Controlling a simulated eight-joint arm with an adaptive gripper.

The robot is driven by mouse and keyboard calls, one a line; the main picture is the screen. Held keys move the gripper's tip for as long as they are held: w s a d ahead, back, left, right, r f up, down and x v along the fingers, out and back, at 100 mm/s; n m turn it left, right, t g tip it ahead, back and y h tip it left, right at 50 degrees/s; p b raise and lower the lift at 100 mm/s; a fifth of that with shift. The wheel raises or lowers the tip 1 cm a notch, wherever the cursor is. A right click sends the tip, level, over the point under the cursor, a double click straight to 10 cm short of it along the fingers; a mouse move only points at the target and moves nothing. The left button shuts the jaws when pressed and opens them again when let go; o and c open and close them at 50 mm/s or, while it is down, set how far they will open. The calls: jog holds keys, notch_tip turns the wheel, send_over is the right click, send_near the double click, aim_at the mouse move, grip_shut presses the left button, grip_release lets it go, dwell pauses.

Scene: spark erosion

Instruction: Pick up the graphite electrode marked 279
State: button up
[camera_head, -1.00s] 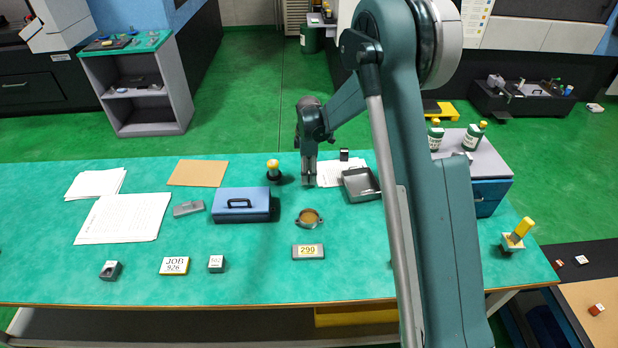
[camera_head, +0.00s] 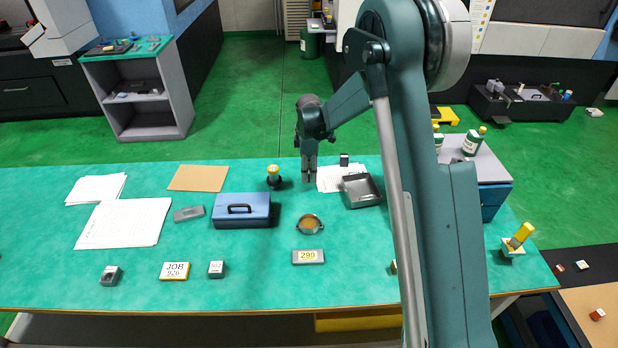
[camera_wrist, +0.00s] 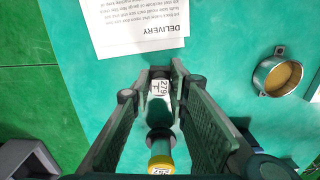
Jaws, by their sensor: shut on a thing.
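My gripper (camera_head: 309,181) points down over the back middle of the green table, just left of a white sheet. In the wrist view, the gripper (camera_wrist: 160,92) is shut on a small block with a white face marked 279 (camera_wrist: 161,88), the graphite electrode. The electrode sits between the fingertips, its dark edge showing beyond the label. In the head view the fingers hide it. The frames do not clearly show whether it is clear of the table.
A yellow-topped dark holder (camera_head: 274,174) stands close left of my gripper; it also shows in the wrist view (camera_wrist: 161,162). The delivery sheet (camera_head: 328,181) and a grey tray (camera_head: 374,203) lie to the right. A brass-coloured ring dish (camera_head: 309,225) and blue box (camera_head: 240,220) stand in front.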

aim_at(309, 172)
notch_tip(309, 172, up, 7)
jog(key=shift+r+p, duration=0.1)
jog(key=shift+p, duration=0.35)
dwell(0.5)
